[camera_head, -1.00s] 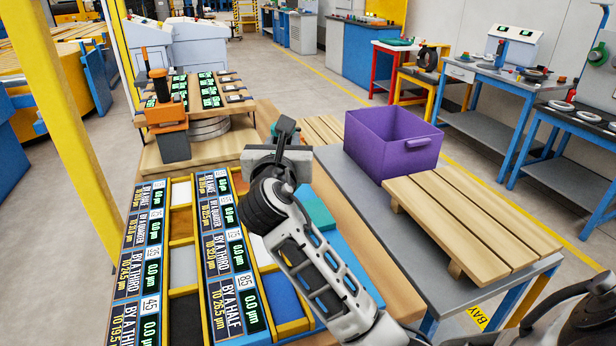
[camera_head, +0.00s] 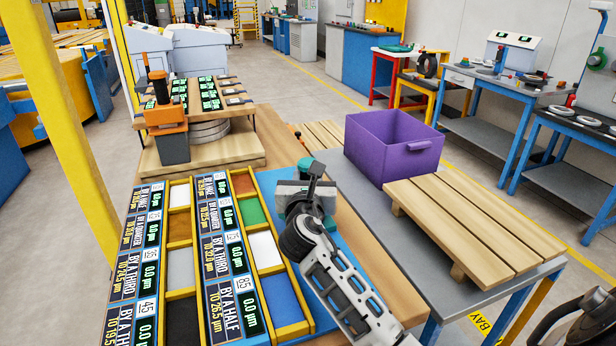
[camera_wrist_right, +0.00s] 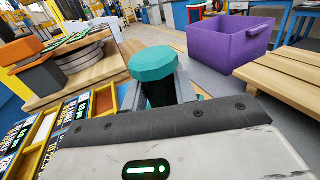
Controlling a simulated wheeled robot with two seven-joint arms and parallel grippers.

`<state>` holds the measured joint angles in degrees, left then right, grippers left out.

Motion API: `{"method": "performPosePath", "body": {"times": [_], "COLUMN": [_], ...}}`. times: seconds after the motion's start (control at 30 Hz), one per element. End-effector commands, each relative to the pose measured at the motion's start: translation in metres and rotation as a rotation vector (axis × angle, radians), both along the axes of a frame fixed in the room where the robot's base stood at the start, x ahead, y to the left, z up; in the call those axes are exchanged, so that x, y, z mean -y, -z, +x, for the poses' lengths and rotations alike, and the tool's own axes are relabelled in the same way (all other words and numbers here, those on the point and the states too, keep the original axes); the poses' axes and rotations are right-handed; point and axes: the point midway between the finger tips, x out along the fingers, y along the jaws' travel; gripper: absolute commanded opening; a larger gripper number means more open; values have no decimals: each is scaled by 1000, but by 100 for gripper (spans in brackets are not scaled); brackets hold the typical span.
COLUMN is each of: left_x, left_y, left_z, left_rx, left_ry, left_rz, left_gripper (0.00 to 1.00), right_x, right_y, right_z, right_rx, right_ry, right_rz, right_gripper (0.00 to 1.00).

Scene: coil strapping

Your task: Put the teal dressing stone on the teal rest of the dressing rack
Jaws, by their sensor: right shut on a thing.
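The teal dressing stone shows in the right wrist view (camera_wrist_right: 153,64) as a faceted teal head on a dark body. My right gripper (camera_head: 305,185) is shut on it; a small teal part of the stone (camera_head: 305,163) shows past the gripper in the head view. The gripper is over the far right side of the dressing rack (camera_head: 270,271), which has yellow dividers, coloured cells and printed label plates. More teal shows low beside the stone in the wrist view; I cannot tell whether it is the teal rest. My left gripper is not in view.
A purple bin (camera_head: 392,150) and a slatted wooden pallet (camera_head: 470,215) stand on the grey table at right. An orange-and-grey device (camera_head: 168,130) and a stack of grey discs (camera_head: 210,130) stand beyond the rack. A yellow post (camera_head: 75,130) rises at left.

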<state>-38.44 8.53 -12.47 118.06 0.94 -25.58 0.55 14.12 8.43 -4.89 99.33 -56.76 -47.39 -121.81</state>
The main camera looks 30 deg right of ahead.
Motion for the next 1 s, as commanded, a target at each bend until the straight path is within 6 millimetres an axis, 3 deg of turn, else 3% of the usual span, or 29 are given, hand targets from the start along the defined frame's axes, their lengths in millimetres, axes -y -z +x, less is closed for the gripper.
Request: {"method": "performPosePath", "body": {"times": [0.23, 0.27, 0.3, 0.33, 0.67, 1.0], "left_x": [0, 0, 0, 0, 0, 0], "left_y": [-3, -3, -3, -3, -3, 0], "left_z": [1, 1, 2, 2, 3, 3], "left_rx": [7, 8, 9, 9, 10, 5], "left_ry": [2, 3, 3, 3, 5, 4], "left_rz": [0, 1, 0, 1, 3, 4], "left_gripper": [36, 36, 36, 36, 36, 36], "right_x": [0, 0, 0, 0, 0, -37], "right_y": [-1, 1, 1, 1, -3, 0], "right_z": [0, 0, 0, 0, 0, -51], "right_rx": [6, 0, 0, 0, 1, -1], "right_ry": [0, 1, 1, 1, 0, -2], "right_rz": [-5, -1, -1, -1, 0, 2], "right_gripper": [0, 36, 48, 50, 50, 50]}}
